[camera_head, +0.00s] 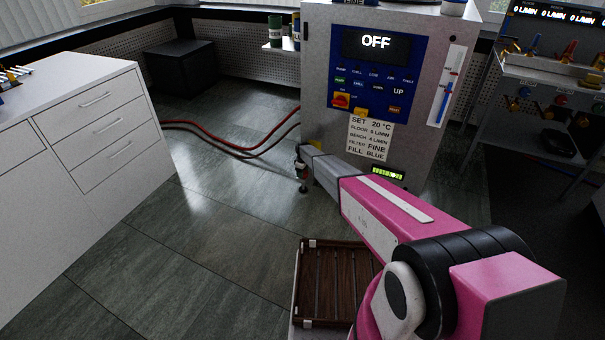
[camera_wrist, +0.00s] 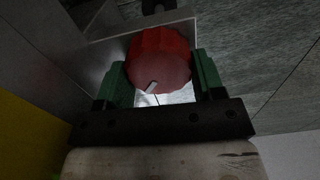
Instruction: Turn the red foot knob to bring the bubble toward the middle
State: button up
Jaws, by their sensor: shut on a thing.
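The red foot knob (camera_wrist: 160,58) is ribbed, with a pale mark on its near face, and fills the middle of the wrist view. My gripper (camera_wrist: 160,72) has its green fingers on either side of the knob, shut on it. A glowing yellow-green level vial (camera_head: 388,173) sits low on the machine's front. The bubble's exact place in it is too small to tell.
The machine's panel display (camera_head: 376,42) reads OFF. Red hoses (camera_head: 225,147) run over the floor behind my gripper. A white drawer cabinet (camera_head: 95,130) stands left, a dark shelf rack (camera_head: 540,110) right. A slatted wooden tray (camera_head: 335,285) is in front.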

jog(key=m, duration=0.4)
jog(key=shift+w+m, duration=0.1)
jog(key=shift+m, duration=0.2)
jog(key=shift+d+m, duration=0.1)
jog(key=shift+m, duration=2.4)
jog(key=o, duration=0.9)
notch_tip(320, 180, up, 11)
jog(key=shift+f, duration=0.1)
